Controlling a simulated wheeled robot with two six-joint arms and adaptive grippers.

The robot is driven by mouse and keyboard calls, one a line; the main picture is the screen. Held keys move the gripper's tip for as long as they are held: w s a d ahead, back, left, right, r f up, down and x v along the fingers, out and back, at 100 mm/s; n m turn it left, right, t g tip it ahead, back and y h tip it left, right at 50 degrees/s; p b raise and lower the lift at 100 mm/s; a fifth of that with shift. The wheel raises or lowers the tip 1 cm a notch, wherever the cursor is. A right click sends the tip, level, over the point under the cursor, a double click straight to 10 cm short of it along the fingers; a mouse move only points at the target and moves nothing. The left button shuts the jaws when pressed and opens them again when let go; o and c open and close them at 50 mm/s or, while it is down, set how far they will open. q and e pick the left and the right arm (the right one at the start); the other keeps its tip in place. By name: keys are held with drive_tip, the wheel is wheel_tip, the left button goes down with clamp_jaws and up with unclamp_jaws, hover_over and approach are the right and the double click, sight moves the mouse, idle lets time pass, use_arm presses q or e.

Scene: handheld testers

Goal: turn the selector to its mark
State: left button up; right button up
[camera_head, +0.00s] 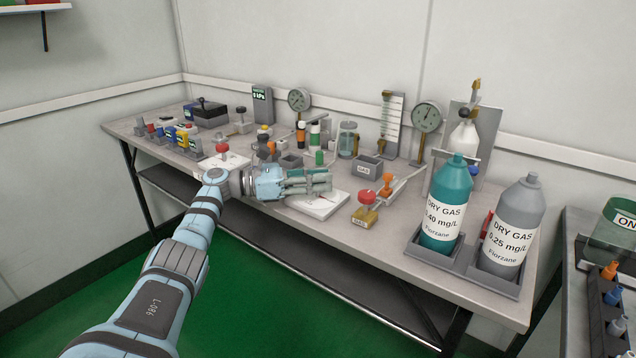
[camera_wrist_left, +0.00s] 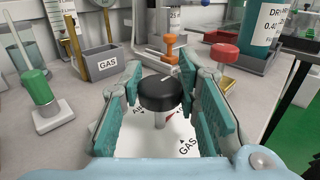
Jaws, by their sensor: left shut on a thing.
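The selector is a black round knob (camera_wrist_left: 165,92) with a white line on top, on a short grey stem above a white dial plate (camera_wrist_left: 160,143). The plate carries the words AIR and GAS; a red pointer shows beside the stem. In the head view the plate (camera_head: 318,207) lies near the bench's front edge, and the gripper hides the knob. My left gripper (camera_head: 326,183) is shut on the knob, its teal-padded fingers (camera_wrist_left: 166,88) on either side of it. My right gripper is not in view.
Two gas bottles, teal (camera_head: 447,203) and grey (camera_head: 512,225), stand in holders farther right.

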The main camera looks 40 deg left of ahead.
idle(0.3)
use_arm(q)
drive_tip(key=o, duration=1.1)
drive_tip(key=shift+f, duration=0.1)
drive_tip(key=shift+o, duration=0.2)
drive_tip(key=v, duration=1.2)
drive_tip(key=shift+s, duration=0.1)
